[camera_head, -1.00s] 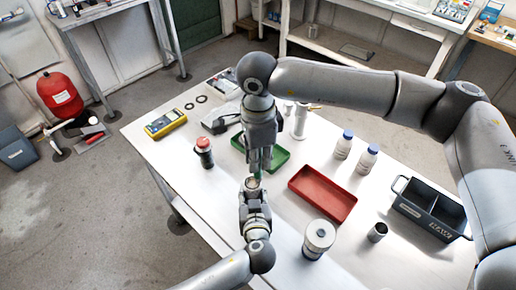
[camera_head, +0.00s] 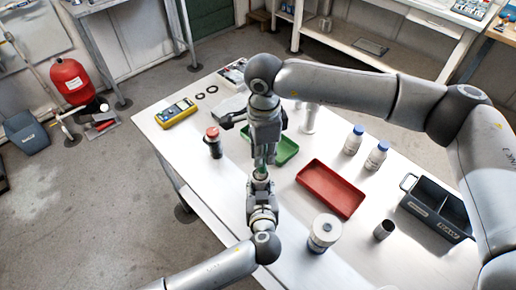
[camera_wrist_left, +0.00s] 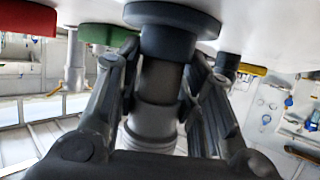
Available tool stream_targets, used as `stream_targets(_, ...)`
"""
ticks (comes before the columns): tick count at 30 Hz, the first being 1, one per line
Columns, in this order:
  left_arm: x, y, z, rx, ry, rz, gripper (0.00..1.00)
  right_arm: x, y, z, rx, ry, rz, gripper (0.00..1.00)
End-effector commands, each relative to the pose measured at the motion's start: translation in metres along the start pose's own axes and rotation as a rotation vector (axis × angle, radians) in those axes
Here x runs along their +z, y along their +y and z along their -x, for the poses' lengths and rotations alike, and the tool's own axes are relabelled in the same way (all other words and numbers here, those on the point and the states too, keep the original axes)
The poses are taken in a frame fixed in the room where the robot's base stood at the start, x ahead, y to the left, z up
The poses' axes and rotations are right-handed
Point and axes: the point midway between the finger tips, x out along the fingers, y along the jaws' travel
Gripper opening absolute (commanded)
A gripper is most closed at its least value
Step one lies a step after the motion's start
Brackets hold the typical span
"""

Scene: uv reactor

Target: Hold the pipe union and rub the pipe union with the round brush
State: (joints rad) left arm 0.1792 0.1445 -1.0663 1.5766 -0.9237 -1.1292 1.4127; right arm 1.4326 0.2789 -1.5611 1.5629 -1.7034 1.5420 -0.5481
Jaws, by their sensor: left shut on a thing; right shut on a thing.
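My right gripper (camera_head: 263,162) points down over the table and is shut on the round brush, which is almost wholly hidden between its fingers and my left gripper. My left gripper (camera_head: 260,186) is just below it in the head view, shut on the pipe union. Only a small rim of the union shows there. In the left wrist view the union (camera_wrist_left: 170,42) is a dark grey piece with a wide round rim, between the two fingers. The two grippers are very close together; whether the brush touches the union is hidden.
A green tray (camera_head: 287,151) lies behind the grippers and a red tray (camera_head: 331,188) to the right. A red-topped button device (camera_head: 214,143) stands left. A white-topped canister (camera_head: 324,232), a metal cup (camera_head: 384,230), two blue-capped bottles and a dark crate (camera_head: 425,213) stand at the right.

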Motion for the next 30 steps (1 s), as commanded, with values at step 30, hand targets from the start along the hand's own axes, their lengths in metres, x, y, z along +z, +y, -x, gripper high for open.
stream_targets(30,0.000,0.000,0.000,0.001,0.000,0.000,0.06,-0.007,0.012,0.077,-0.001,0.000,0.000,0.00)
